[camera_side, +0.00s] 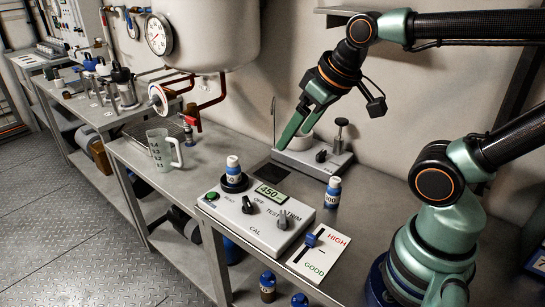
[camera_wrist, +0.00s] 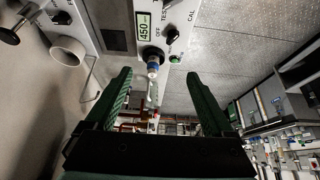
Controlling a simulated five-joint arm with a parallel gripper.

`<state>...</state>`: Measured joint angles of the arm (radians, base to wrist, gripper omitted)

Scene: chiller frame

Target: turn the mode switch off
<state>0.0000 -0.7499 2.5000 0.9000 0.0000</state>
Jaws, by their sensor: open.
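The control box (camera_side: 228,222) is a light panel with a lit display reading 450 (camera_side: 271,191). Its mode switch (camera_side: 247,204) is a dark knob among the words READ, OFF, TEST and CAL; I cannot tell for sure which word it points to. It also shows in the wrist view (camera_wrist: 172,36), beyond the fingertips. A second knob (camera_side: 283,219) sits near TRIM, and a green button (camera_side: 212,196) is at the left. My gripper (camera_side: 294,138) is open and empty, above the rear device, behind and apart from the box.
A blue-capped bottle (camera_side: 233,170) stands in a dark ring on the box's rear left corner, and another bottle (camera_side: 333,192) stands to its right. A HIGH/GOOD slider card (camera_side: 326,250) lies in front. The rear device (camera_side: 299,163) carries a white cup and knob. A measuring jug (camera_side: 160,150) stands left.

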